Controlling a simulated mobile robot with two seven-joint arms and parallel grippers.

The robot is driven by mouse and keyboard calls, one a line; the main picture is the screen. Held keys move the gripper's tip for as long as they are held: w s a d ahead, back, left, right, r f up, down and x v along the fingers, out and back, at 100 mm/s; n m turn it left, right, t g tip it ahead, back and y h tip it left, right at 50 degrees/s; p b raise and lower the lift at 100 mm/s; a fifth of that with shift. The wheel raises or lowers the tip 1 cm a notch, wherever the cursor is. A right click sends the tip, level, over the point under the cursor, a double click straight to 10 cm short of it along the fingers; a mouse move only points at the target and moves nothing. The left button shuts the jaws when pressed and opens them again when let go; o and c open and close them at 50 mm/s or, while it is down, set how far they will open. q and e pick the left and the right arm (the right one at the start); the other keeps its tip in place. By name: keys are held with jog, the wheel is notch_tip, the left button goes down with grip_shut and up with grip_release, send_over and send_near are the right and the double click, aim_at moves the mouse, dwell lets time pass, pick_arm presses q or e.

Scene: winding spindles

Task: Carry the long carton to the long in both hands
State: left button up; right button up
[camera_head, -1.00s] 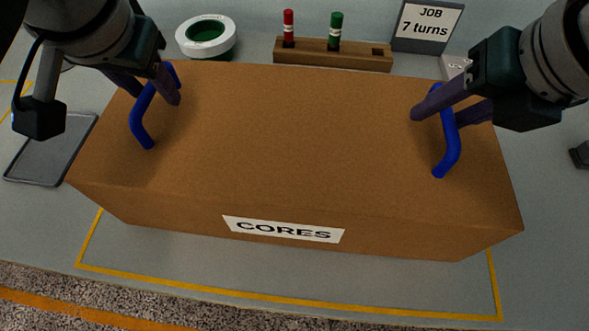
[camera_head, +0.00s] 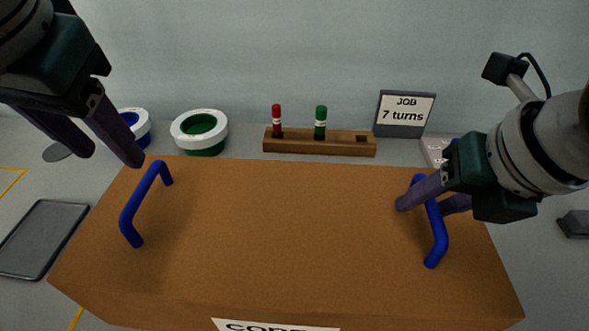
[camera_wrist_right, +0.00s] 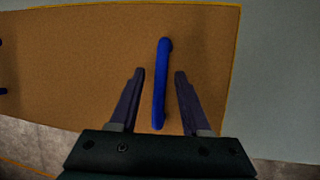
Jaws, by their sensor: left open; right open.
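The long brown carton (camera_head: 290,235) rests on the grey table, with a blue handle on top at each end and a "CORES" label on its front, partly cut off. My left gripper (camera_head: 115,158) is open and empty, above and behind the left handle (camera_head: 140,205), apart from it. My right gripper (camera_head: 430,197) is open with its fingers on either side of the right handle (camera_head: 436,235). In the right wrist view the handle (camera_wrist_right: 161,85) stands between the two spread fingers (camera_wrist_right: 158,90), with a gap on both sides.
Behind the carton are a white ring with a green centre (camera_head: 200,132), a blue one (camera_head: 135,125), a wooden rack (camera_head: 320,143) with red and green spindles, and a "JOB 7 turns" sign (camera_head: 404,113). A grey tray (camera_head: 42,238) lies at left.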

jog(key=shift+r, duration=0.2)
jog(key=v, duration=1.1)
jog(key=shift+s+r, duration=0.15)
jog(key=shift+r, duration=0.15)
